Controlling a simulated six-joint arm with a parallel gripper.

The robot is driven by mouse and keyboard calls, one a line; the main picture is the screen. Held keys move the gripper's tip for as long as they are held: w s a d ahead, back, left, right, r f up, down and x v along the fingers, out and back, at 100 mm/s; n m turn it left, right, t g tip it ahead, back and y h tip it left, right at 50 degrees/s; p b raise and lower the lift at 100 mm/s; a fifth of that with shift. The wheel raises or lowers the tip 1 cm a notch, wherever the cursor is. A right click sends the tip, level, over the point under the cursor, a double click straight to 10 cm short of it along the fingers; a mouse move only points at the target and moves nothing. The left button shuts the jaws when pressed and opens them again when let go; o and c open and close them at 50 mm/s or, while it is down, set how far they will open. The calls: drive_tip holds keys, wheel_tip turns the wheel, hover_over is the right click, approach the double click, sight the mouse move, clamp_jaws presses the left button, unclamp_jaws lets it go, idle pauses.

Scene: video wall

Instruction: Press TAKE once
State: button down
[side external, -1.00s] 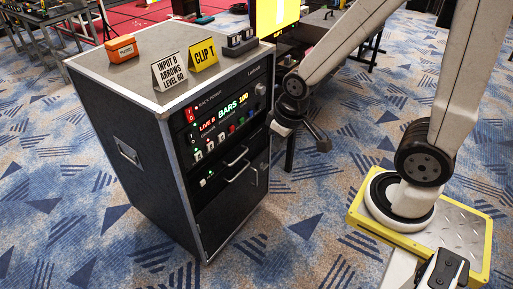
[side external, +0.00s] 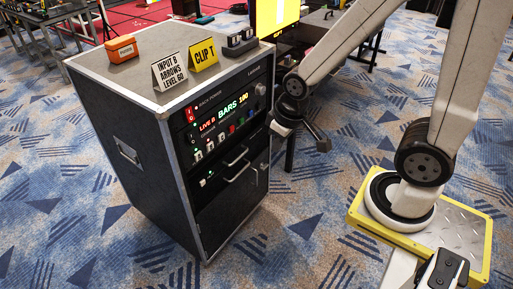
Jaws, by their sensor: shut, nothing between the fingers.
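The control panel (side external: 226,112) is on the front of a black rack case. Its lit display (side external: 235,105) reads "LIVE B" in red, "BARS" in green and "100" in yellow. Below it are pale levers (side external: 209,147) and small coloured buttons (side external: 242,122) in green, blue and red. Their labels are too small to read, so I cannot tell which one is TAKE. My gripper (side external: 321,144) is dark and shut, to the right of the case and apart from the panel buttons. Its fingertips are small and hard to make out.
On the case top (side external: 135,77) stand a white card (side external: 169,72) reading "INPUT B ARROWS LEVEL 60", a yellow card (side external: 203,55) reading "CLIP T", an orange box (side external: 121,48) and a dark device (side external: 240,41). Silver handles (side external: 238,171) stick out below the panel. A yellow screen (side external: 274,18) stands behind.

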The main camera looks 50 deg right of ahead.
sight(232, 129)
drive_tip(key=shift+w, duration=0.1)
drive_tip(key=w+d+f+m+t+h, duration=0.1)
drive_tip(key=w+d+f+m+t, duration=0.1)
drive_tip(key=w+d+f+m, duration=0.4)
drive_tip(key=w+d+f+m+t, duration=0.1)
drive_tip(key=w+d+f+m, duration=0.25)
drive_tip(key=w+m, duration=0.45)
drive_tip(key=w+d+f+m+t, duration=0.3)
drive_tip(key=d+f+m, duration=0.6)
drive_tip(key=f+m, duration=0.3)
drive_tip(key=shift+w+f+h, duration=0.4)
drive_tip(key=shift+w+f, duration=0.05)
drive_tip(key=shift+w, duration=0.1)
drive_tip(key=shift+w+d, duration=0.1)
drive_tip(key=w, duration=0.8)
drive_tip(key=shift+w, duration=0.3)
